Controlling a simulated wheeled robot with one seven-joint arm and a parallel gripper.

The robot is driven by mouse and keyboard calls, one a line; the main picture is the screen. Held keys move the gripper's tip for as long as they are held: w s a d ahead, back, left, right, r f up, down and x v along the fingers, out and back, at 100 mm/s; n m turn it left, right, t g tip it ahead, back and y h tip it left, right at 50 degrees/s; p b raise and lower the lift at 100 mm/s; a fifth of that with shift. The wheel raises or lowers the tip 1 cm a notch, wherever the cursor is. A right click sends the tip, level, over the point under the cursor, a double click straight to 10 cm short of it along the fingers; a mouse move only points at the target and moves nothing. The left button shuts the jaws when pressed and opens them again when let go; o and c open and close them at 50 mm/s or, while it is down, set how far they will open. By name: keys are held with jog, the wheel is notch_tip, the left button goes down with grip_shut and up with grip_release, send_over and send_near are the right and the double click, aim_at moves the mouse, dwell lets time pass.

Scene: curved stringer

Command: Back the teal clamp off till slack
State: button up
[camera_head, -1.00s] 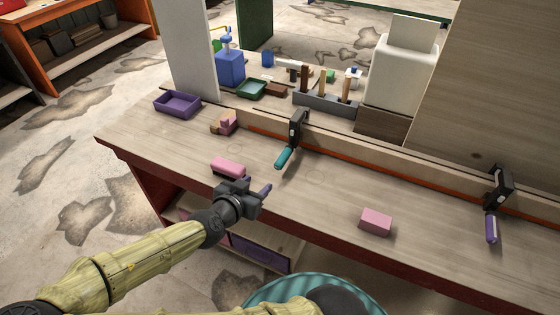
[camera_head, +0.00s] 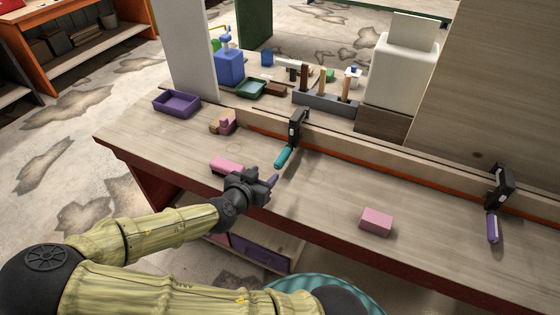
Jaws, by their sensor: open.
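The teal clamp (camera_head: 297,124) has a black head on the long wooden stringer (camera_head: 340,148) and a teal handle (camera_head: 283,157) that hangs down at a slant toward the front of the bench. My gripper (camera_head: 271,187) is open and empty, in front of the teal handle and a little lower in the picture. It is apart from the handle. One purple-tipped finger shows clearly; the other is mostly hidden. How tightly the clamp is screwed cannot be told from here.
A clamp with a purple handle (camera_head: 492,229) sits farther right on the stringer. Pink blocks lie left of my gripper (camera_head: 226,165) and on the right (camera_head: 376,221). A purple tray (camera_head: 177,104) and a grey tool holder (camera_head: 326,104) stand behind. The bench middle is clear.

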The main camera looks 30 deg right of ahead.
aim_at(278, 162)
jog(key=x, duration=1.1)
jog(key=shift+d+f, duration=0.1)
jog(key=shift+f, duration=0.05)
jog(key=shift+w+d+f, duration=0.25)
jog(key=shift+w+d, duration=0.05)
jog(key=shift+w, duration=0.1)
jog(key=shift+s+d, duration=0.1)
jog(key=shift+s, duration=0.05)
jog(key=c, duration=1)
